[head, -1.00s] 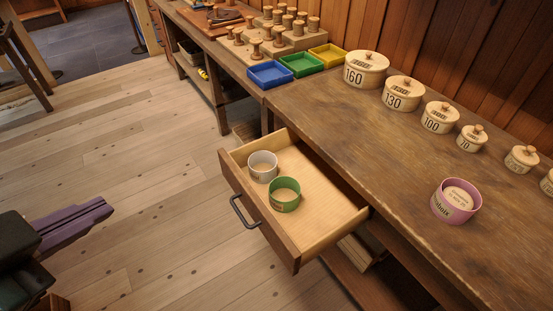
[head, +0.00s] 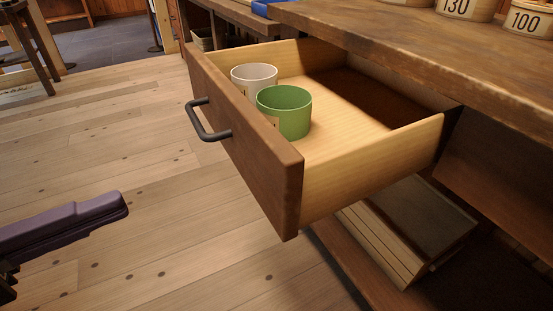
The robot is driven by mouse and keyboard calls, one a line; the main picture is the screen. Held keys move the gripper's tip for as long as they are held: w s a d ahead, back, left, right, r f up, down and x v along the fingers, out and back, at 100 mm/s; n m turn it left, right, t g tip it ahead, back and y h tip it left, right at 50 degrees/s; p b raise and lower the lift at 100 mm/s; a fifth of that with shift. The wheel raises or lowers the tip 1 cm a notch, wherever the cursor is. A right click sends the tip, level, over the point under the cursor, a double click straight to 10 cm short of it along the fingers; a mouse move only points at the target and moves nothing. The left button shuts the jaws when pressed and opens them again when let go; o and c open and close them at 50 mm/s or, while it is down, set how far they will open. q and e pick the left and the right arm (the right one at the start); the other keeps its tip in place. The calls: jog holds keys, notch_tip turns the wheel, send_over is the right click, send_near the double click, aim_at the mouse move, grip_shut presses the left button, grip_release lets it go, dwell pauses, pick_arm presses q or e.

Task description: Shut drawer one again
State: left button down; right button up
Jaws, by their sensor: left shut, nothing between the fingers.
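The drawer (head: 250,138) stands pulled out from under the workbench, with a brown wooden front and pale inner walls. Its dark handle (head: 210,131) is on the front face. A white round tub (head: 252,76) and a green round tub (head: 286,113) stand upright inside, near the front. My left gripper (head: 122,203), purple and shut with nothing in it, is at the lower left over the floor, apart from the drawer and handle. My right gripper is not in view.
The workbench top (head: 400,50) overhangs the drawer, with numbered round boxes (head: 468,8) at its back. A slatted wooden box (head: 405,235) lies below the drawer. The plank floor (head: 130,130) left of the drawer is clear.

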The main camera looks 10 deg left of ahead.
pick_arm(q)
jog(key=m+g+h+b, duration=0.1)
jog(key=m+h+b, duration=0.1)
jog(key=b, duration=0.1)
send_near(264, 189)
jog(key=b+x, duration=0.1)
jog(key=x, duration=0.6)
jog(key=shift+s+r, duration=0.1)
jog(key=shift+r, duration=0.1)
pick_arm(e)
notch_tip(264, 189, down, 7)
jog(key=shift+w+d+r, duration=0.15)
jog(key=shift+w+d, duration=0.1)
